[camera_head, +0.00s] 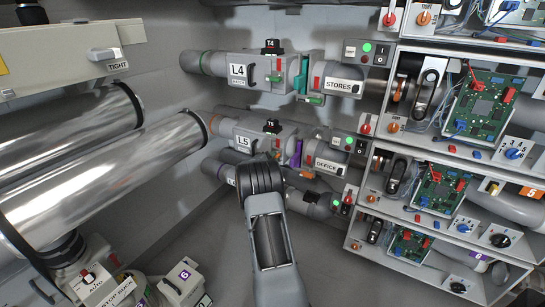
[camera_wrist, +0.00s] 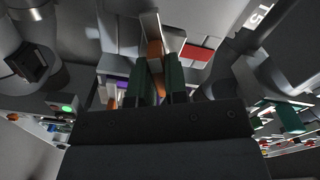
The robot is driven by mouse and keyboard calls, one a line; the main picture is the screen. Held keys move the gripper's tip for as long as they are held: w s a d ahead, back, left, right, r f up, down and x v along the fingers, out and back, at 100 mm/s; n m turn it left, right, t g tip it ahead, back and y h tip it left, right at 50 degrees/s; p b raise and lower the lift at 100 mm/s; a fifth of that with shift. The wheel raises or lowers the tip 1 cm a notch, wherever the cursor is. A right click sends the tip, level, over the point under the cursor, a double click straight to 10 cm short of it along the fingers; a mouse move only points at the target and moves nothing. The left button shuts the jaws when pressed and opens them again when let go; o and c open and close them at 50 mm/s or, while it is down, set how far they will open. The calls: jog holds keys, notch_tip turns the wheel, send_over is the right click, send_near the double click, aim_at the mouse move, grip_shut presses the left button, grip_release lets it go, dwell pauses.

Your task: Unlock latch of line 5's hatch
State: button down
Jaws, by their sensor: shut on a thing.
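Line 5's housing (camera_head: 260,135) carries the L5 label (camera_head: 243,141) and a black T5 tag (camera_head: 272,125). It sits on the middle pipe, left of the OFFICE section (camera_head: 328,165). My gripper (camera_wrist: 160,82) shows in the wrist view with two dark green fingers shut on a narrow orange-brown latch handle (camera_wrist: 155,55). The handle stands between the fingers and a pale bar rises above it. In the head view my arm reaches up to the underside of the L5 housing, and its wrist hides the fingertips and latch.
Line 4's housing (camera_head: 262,70) and its STORES section (camera_head: 338,88) lie above. Another pipe runs below, partly behind my arm. Racks with green circuit boards (camera_head: 480,103) fill the right. Large shiny pipes (camera_head: 100,175) fill the left. Floor is open right of my arm.

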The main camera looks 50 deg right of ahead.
jog(key=n+p, duration=0.2)
jog(key=n, duration=0.4)
jog(key=shift+r+n+p, duration=0.1)
jog(key=shift+n+p, duration=0.2)
jog(key=n+p, duration=0.2)
jog(key=n, duration=0.4)
jog(key=shift+p, duration=0.3)
jog(key=shift+n, duration=0.4)
jog(key=c, duration=1.1)
grip_release()
jog(key=shift+c, duration=0.2)
jog(key=p+v, duration=0.2)
jog(key=v, duration=1.1)
jog(key=shift+a, duration=0.4)
